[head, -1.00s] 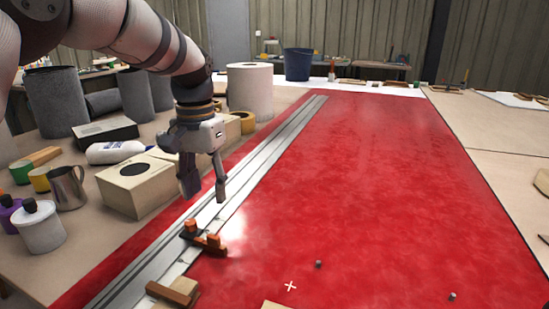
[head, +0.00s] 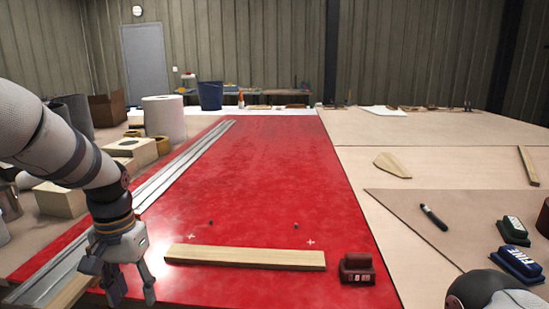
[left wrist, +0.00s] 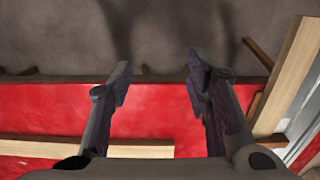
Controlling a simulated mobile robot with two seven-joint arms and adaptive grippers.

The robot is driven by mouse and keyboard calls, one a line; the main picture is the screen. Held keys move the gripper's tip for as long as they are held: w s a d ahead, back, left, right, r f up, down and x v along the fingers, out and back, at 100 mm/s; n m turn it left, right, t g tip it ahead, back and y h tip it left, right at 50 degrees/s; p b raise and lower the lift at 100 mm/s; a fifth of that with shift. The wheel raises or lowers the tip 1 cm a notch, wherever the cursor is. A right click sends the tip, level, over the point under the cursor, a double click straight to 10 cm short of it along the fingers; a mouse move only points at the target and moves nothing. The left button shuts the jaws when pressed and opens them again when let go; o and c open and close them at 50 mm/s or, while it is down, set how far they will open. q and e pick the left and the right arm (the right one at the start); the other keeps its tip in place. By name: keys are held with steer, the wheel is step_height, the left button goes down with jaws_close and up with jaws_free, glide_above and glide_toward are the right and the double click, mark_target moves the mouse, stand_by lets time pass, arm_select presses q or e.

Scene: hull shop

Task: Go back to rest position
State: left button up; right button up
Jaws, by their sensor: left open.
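My left gripper (head: 131,294) is in the lower left of the head view, hanging with its fingers pointing down. It is open and empty, in front of the left end of a pale wood batten (head: 245,257) on the red sheet (head: 270,190). In the left wrist view the spread fingers (left wrist: 158,88) have nothing between them, with red surface and a grey area behind. Part of a wood batten (left wrist: 85,149) shows at the lower left there. A rounded white and dark part at the head view's lower right seems to be my right arm; its gripper is not visible.
A metal rail (head: 185,165) runs along the red sheet's left side, beside a wood piece (head: 68,294) near my left gripper. A dark red block (head: 357,268) stands right of the batten. A marker (head: 433,217) and sanding blocks (head: 517,262) lie at right.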

arm_select(q)
steer(key=s+f+g+p, duration=0.1)
steer(key=s+f, duration=1.4)
steer(key=f, duration=0.4)
steer(key=s+d+f, duration=0.1)
steer(key=s, duration=1.1)
steer(key=s+d+n+g+p, duration=0.1)
steer(key=s+d, duration=0.1)
steer(key=s, duration=1.1)
steer(key=shift+f, duration=0.4)
arm_select(e)
steer(key=shift+t, duration=0.5)
steer(key=w+r, duration=0.2)
steer(key=w, duration=0.1)
steer(key=w+r, duration=0.1)
steer(key=shift+w+a, duration=0.3)
steer(key=shift+a, duration=0.05)
arm_select(q)
steer(key=shift+c, duration=0.2)
